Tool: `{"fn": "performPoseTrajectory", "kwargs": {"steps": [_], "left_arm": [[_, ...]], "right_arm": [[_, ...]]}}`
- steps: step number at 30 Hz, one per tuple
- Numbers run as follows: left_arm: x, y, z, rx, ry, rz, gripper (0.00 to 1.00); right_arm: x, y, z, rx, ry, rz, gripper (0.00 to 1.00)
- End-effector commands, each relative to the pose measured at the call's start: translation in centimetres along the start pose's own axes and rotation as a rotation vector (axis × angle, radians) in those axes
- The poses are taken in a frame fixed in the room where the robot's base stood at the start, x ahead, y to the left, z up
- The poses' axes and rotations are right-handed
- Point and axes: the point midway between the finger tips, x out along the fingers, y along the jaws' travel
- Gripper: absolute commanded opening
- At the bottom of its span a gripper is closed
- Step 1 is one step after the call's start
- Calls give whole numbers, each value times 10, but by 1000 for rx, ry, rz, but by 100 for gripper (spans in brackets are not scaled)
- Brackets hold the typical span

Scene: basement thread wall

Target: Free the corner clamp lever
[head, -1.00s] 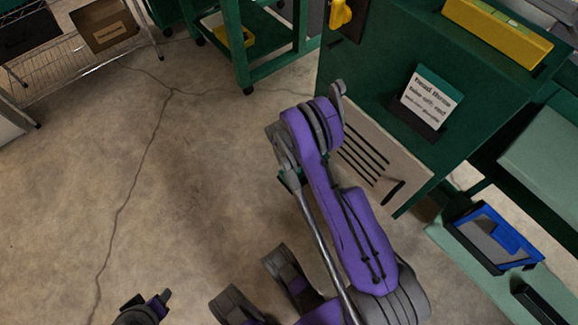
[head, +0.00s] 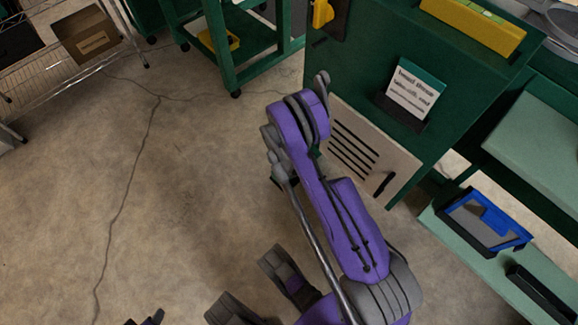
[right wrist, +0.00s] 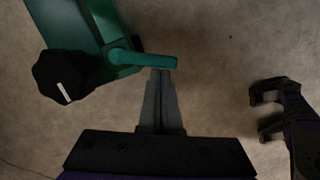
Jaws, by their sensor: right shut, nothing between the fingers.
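In the right wrist view, a green clamp body (right wrist: 72,22) comes in from the upper left, with a black knob (right wrist: 60,77) bearing a white mark. A teal lever (right wrist: 145,60) sticks out from it to the right. My right gripper (right wrist: 161,73) is shut and empty, its fingertips at the lever's free end; I cannot tell whether they touch. My left gripper (right wrist: 262,112) shows at the right edge of that view, its two dark fingers apart.
A green cabinet (head: 350,75) with a vented cream panel (head: 375,145) and a label card (head: 412,88) stands close behind my right arm. A green bench (head: 540,262) with a blue-framed tray (head: 487,222) is at right. The cracked concrete floor (head: 190,200) at left is clear.

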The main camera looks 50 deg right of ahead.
Motion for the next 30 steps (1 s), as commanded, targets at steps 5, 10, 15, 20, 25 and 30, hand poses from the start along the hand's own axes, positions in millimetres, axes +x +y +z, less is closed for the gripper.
{"fn": "performPoseTrajectory", "kwargs": {"steps": [5, 10, 15, 20, 25, 30], "left_arm": [[0, 0, 0, 0, 0, 0, 50], [0, 0, 0, 0, 0, 0, 50], [0, 0, 0, 0, 0, 0, 50], [0, 0, 0, 0, 0, 0, 50], [0, 0, 0, 0, 0, 0, 50], [1, 0, 0, 0, 0, 0, 50]], "right_arm": [[1, -1, 2, 1, 0, 0, 0], [1, -2, 3, 1, 1, -1, 0], [1, -2, 3, 2, 1, -1, 0], [1, -2, 3, 2, 1, -1, 0], [1, -1, 2, 2, 1, -1, 0], [0, 5, -1, 2, 1, -1, 0]]}}
